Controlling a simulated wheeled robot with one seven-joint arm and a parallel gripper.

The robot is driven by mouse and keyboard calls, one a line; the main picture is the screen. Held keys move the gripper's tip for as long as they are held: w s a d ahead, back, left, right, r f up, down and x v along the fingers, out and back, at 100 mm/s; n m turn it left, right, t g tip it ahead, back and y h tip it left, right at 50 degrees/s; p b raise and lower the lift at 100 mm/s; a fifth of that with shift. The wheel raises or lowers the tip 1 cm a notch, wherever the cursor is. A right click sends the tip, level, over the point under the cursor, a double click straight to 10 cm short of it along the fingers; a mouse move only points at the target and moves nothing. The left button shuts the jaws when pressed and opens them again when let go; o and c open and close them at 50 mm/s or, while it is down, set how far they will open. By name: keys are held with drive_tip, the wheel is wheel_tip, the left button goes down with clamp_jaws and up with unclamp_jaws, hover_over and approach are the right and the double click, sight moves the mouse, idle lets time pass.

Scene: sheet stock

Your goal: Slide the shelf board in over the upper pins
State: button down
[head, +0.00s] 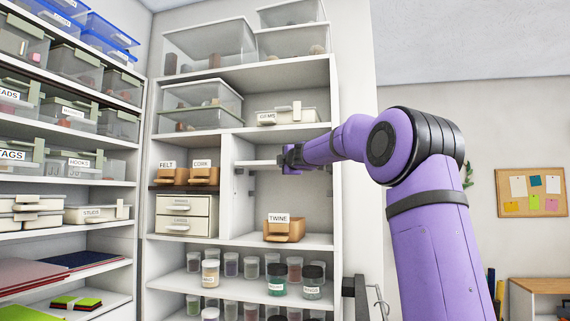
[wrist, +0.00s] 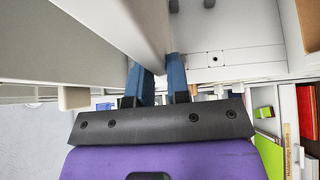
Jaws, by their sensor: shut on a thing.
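The white shelf board (head: 258,163) is in the upper part of the open bay, right of the felt and cork bins, and looks roughly level. My gripper (head: 290,158) is shut on its front edge. In the wrist view the board (wrist: 135,25) runs away between the two blue fingers of my gripper (wrist: 159,82). Small dark pins (wrist: 209,3) show on the bay wall in the wrist view. Small dark marks below the board in the head view may be pins too. Whether the board rests on any pin cannot be told; its right end is hidden by my arm.
A bin labelled twine (head: 284,231) stands on the bay floor below the board. A divider (head: 226,190) bounds the bay on the left, the cabinet side on the right. Clear boxes (head: 200,105) and a gems box (head: 287,116) sit above. Jars (head: 276,281) stand below.

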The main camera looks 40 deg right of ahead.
drive_tip(key=c, duration=1)
unclamp_jaws()
drive_tip(key=shift+f, duration=0.15)
drive_tip(key=shift+a, duration=0.1)
drive_tip(key=s+a, duration=0.5)
drive_tip(key=a, duration=0.2)
drive_tip(key=shift+s, duration=0.3)
idle(1.3)
idle(0.5)
